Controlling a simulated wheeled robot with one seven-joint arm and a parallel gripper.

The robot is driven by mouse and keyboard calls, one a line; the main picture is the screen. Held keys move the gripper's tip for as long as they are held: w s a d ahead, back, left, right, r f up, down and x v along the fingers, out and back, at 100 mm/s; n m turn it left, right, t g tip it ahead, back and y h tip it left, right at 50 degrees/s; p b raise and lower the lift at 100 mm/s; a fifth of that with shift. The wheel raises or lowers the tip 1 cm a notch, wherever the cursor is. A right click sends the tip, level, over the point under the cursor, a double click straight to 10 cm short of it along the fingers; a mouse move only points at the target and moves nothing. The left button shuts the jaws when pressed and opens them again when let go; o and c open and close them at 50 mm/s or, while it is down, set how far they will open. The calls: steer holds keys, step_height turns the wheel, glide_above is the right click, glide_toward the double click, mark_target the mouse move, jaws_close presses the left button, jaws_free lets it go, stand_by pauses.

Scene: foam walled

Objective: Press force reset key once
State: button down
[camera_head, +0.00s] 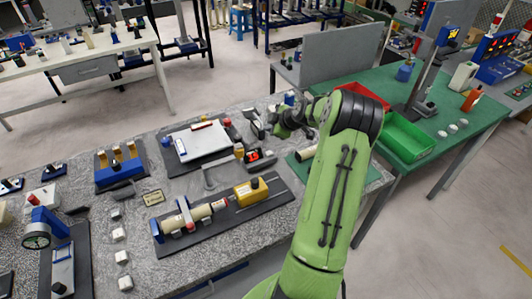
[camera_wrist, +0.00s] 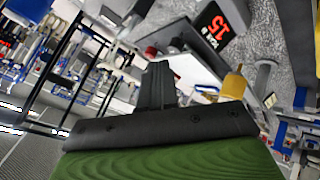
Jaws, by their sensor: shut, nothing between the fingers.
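A small dark box with a red lit display (camera_head: 256,156) stands on the speckled bench, right of the white board. In the wrist view a black panel with red digits (camera_wrist: 216,28) shows at the upper right. I cannot make out which part is the force reset key. My gripper (camera_head: 276,130) is small and partly hidden by my own arm in the head view, above the bench's far right part, behind the display box. In the wrist view its dark fingers (camera_wrist: 157,85) are together and hold nothing. They appear apart from the panel.
A white board (camera_head: 198,142) on a dark base lies left of the display. A yellow block and cream cylinder assembly (camera_head: 205,211) lies in front. A blue fixture (camera_head: 118,172) stands left. Red and green bins (camera_head: 405,137) sit on the green table at right.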

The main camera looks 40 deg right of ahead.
steer(key=b, duration=0.5)
glide_above(270, 155)
step_height(270, 155, down, 8)
steer(key=shift+d+f, duration=0.1)
steer(key=shift+d, duration=0.05)
steer(key=shift+f+b, duration=0.35)
stand_by(1.4)
steer(key=shift+f+b, duration=0.35)
steer(key=shift+b, duration=0.35)
steer(key=shift+f+b, duration=0.45)
steer(key=shift+b, duration=0.15)
stand_by(0.4)
steer(key=shift+r, duration=0.9)
steer(key=shift+r+p, duration=1.3)
steer(key=shift+r, duration=1.2)
